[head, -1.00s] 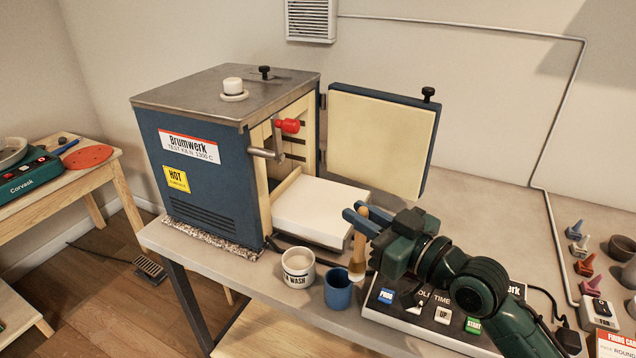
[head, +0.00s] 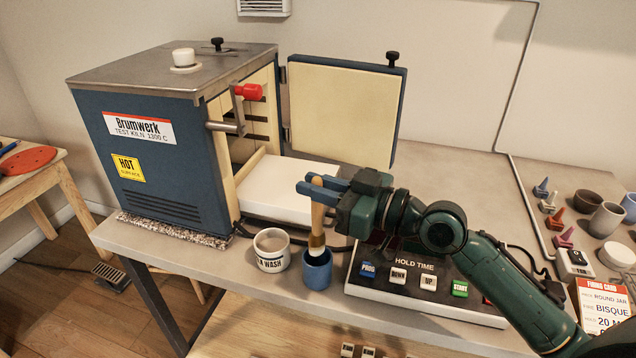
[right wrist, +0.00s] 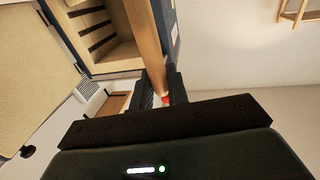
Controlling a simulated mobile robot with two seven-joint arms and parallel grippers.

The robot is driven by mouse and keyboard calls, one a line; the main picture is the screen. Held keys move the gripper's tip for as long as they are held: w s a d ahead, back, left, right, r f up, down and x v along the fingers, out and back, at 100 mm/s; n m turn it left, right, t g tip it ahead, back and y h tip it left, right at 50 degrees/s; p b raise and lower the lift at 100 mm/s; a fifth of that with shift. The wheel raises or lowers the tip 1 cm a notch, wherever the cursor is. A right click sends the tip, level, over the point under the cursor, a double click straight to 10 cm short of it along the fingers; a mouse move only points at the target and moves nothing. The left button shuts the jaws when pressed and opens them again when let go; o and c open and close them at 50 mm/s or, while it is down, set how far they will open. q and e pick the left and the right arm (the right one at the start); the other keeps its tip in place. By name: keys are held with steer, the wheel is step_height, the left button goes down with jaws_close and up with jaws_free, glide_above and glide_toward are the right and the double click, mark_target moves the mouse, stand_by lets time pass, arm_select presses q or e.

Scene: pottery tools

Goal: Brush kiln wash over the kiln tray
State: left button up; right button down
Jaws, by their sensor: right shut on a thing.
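My right gripper (head: 316,186) is shut on the wooden handle of a brush (head: 318,216), which hangs upright with bristles down. The handle also shows between the dark fingers in the right wrist view (right wrist: 147,45). The bristle end is at the mouth of a small blue cup (head: 317,272); I cannot tell how far inside it is. A pale cup lettered "WASH" (head: 272,262) stands just left of it. The white kiln tray (head: 285,184) juts from the open kiln (head: 170,140), behind the cups. My left gripper is not in view.
The kiln door (head: 345,112) stands open behind the tray. A control box with buttons (head: 425,286) lies under my right arm. Small cones (head: 556,219), pots (head: 606,220) and a firing card (head: 603,308) are at the right. The table's front edge is close to the cups.

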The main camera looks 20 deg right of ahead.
step_height(320, 180, down, 2)
steer(key=shift+f+b, duration=0.15)
steer(key=shift+b, duration=0.65)
steer(key=shift+f+b, duration=0.45)
step_height(320, 180, down, 2)
steer(key=shift+f+b, duration=0.1)
steer(key=shift+b, duration=0.9)
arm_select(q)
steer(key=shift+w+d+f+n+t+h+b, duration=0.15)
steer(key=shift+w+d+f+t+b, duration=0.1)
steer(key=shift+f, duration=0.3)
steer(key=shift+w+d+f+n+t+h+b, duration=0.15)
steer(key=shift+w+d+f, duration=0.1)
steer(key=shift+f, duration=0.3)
arm_select(e)
steer(key=shift+f, duration=0.4)
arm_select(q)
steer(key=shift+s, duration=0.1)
arm_select(e)
steer(key=c, duration=1.3)
jaws_free()
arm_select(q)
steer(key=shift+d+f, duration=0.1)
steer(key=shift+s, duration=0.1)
